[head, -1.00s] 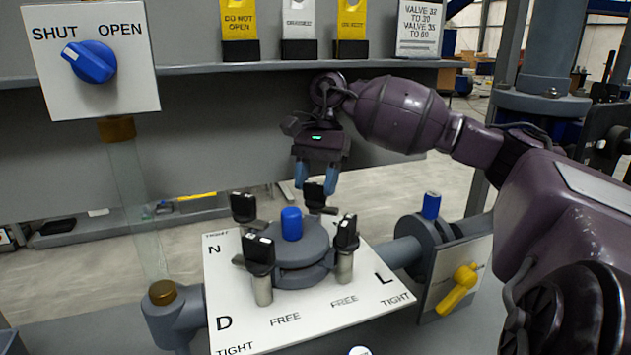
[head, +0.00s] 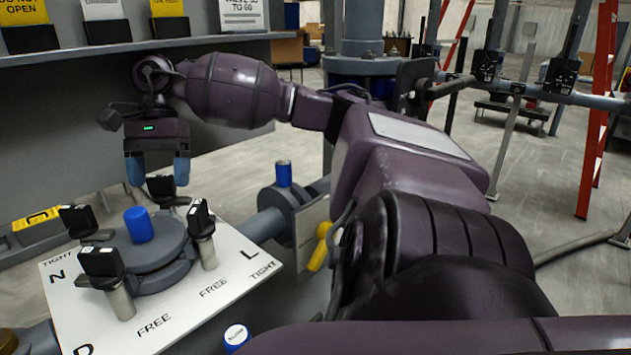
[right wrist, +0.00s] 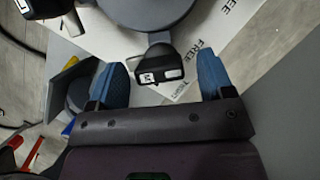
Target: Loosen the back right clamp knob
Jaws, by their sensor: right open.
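The back right clamp knob (head: 161,187) is a black block-shaped handle at the back of the lettered white plate (head: 215,272). It also shows in the right wrist view (right wrist: 160,72), with white marks on its face. My right gripper (head: 158,178) is open above it, blue fingers pointing down. In the right wrist view the knob sits between the two fingers (right wrist: 163,66), with a gap on each side. Similar black knobs stand around the round grey press (head: 150,250) with its blue cap (head: 138,224). My left gripper is not in view.
A pipe with a blue-topped fitting (head: 283,173) and a yellow handle (head: 320,248) stand right of the plate. A shelf edge (head: 200,42) with tag holders runs behind my right wrist. A blue-sided cap with a white top (head: 236,335) is in front.

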